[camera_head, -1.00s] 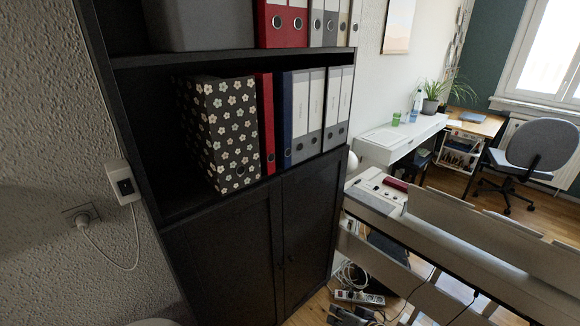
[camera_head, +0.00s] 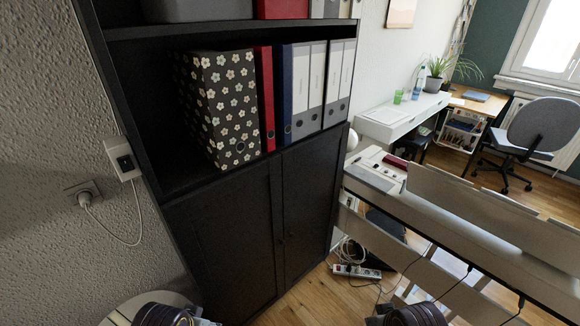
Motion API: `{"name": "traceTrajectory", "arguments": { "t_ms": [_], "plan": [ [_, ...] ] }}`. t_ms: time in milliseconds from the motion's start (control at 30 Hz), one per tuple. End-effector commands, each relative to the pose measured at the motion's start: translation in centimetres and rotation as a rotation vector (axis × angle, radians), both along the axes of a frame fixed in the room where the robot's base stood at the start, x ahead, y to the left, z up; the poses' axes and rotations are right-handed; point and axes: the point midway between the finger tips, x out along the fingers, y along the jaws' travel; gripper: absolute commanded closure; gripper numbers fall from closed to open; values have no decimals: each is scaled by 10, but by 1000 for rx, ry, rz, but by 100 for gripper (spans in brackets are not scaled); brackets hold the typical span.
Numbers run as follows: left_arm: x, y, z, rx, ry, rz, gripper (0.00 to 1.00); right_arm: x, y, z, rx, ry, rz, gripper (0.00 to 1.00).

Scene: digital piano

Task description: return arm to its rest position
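Dark rounded parts of my two arms show at the bottom edge of the head view, one at the left and one right of the middle. The picture edge cuts both off, and no gripper fingers can be made out. I cannot see whether either gripper holds anything.
A black cabinet (camera_head: 225,235) stands close ahead, its shelf holding a flowered box (camera_head: 230,110) and several binders (camera_head: 301,90). The white piano (camera_head: 470,235) runs along the right. A power strip (camera_head: 357,271) and cables lie on the floor between. A desk (camera_head: 405,117) stands behind.

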Motion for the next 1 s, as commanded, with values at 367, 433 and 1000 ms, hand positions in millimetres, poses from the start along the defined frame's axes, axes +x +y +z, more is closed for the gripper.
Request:
{"name": "traceTrajectory", "arguments": {
  "t_ms": [367, 433, 1000],
  "plan": [
    [5, 1, -19, 5, 6, 0, 52, -3, -8, -20, -39, 38, 10, 100],
    [7, 1, -26, 5, 6, 0, 52, -1, -8, -26, -39, 38, 11, 100],
    [21, 3, -126, 17, 36, -7, 52, 12, -10, -127, -50, 68, 18, 100]
  ]
}}
